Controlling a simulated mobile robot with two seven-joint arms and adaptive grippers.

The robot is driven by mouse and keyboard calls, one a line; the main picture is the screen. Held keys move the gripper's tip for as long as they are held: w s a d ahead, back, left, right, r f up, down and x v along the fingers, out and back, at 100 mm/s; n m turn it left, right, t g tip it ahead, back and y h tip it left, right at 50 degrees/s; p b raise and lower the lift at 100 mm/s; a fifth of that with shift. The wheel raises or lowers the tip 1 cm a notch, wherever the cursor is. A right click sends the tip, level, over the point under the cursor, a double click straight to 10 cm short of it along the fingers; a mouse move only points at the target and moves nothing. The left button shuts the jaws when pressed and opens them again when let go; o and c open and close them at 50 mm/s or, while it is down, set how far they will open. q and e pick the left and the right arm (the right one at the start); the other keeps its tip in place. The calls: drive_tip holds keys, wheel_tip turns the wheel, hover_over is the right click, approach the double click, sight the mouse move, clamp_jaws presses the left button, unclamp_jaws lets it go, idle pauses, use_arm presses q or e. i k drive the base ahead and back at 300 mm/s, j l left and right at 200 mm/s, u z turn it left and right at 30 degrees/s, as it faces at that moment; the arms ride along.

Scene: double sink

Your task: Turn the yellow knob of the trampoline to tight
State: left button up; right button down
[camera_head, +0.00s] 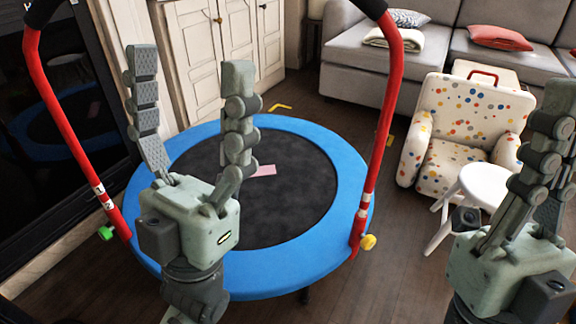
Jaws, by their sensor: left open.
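The trampoline (300,262) has a blue rim, a dark mat and a red handle frame with posts on its left and right. The yellow knob (368,242) sits low on the right red post (376,150). A green knob (105,233) sits low on the left post. My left gripper (190,75) is open and empty, pointing up in front of the mat, left of the yellow knob and apart from it. My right gripper (545,150) is at the right edge, partly cut off, right of the yellow knob and apart from it. Its fingers overlap, hiding its opening.
A white stool (485,185) and a spotted armchair (470,115) stand right of the trampoline. A grey sofa (360,60) is at the back. White cabinets (200,50) stand behind the trampoline. A pink card (265,171) lies on the mat.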

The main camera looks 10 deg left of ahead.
sight(368, 241)
drive_tip(key=u, duration=0.65)
drive_tip(key=z, duration=1)
drive_tip(key=k+l, duration=0.1)
drive_tip(key=l, duration=1)
drive_tip(key=k+l+z, duration=0.1)
drive_tip(key=l, duration=1.05)
drive_tip(key=i+j, duration=0.15)
drive_tip(key=j, duration=0.15)
drive_tip(key=i+j, duration=0.15)
drive_tip(key=j, duration=0.15)
